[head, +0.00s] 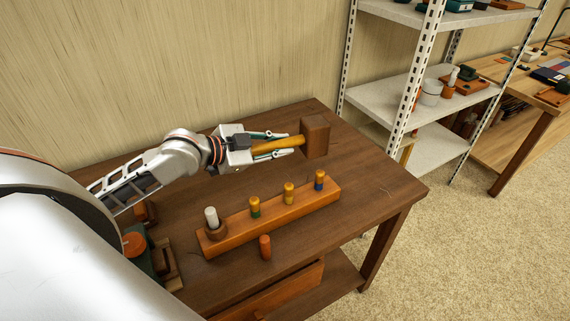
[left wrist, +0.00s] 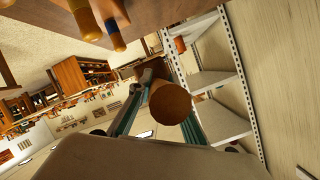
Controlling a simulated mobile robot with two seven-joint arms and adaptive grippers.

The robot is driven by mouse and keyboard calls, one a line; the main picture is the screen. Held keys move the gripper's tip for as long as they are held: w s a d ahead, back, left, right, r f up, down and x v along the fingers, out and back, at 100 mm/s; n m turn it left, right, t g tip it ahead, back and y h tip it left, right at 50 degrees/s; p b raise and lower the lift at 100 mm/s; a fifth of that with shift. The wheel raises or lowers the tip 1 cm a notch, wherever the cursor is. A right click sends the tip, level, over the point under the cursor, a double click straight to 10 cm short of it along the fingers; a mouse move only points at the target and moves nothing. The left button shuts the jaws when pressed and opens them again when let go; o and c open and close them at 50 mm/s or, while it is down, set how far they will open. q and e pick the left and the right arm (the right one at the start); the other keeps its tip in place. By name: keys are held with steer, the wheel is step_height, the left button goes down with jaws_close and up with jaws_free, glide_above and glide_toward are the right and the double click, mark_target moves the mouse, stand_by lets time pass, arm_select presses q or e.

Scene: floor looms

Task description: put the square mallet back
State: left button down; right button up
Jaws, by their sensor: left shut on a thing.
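The square mallet has a dark brown block head (head: 316,135) and an orange-yellow handle (head: 278,145). My left gripper (head: 293,143) is shut on the handle, with the head just beyond its fingertips, over the back of the brown table. In the left wrist view the round handle end (left wrist: 171,104) faces the camera between the fingers and hides much of the head. An orange wooden rack (head: 275,213) with several colored pegs stands on the table in front of the mallet. My right gripper is not in view.
The brown table (head: 375,185) is bare right of the rack. A small orange peg (head: 265,247) stands in front. Dark green and orange items (head: 137,245) sit at the left. A metal shelf (head: 405,95) stands behind right.

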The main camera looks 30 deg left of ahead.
arm_select(q)
steer(key=w+a+r+n+t+y, duration=0.1)
steer(key=w+a+r, duration=0.15)
steer(key=a, duration=0.25)
steer(key=w+a+r+y, duration=0.1)
steer(key=w+a, duration=0.3)
steer(key=a, duration=0.2)
steer(key=shift+n, duration=0.3)
step_height(320, 180, down, 14)
steer(key=shift+d+f+b, duration=0.1)
steer(key=shift+f+b, duration=0.15)
steer(key=shift+b, duration=0.25)
steer(key=shift+s+f+b, duration=0.1)
steer(key=shift+f+b, duration=0.4)
steer(key=shift+f, duration=1.85)
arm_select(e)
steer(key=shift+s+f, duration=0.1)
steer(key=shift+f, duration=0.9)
arm_select(q)
steer(key=shift+f, duration=0.15)
steer(key=c, duration=1.9)
jaws_free()
steer(key=shift+f, duration=0.1)
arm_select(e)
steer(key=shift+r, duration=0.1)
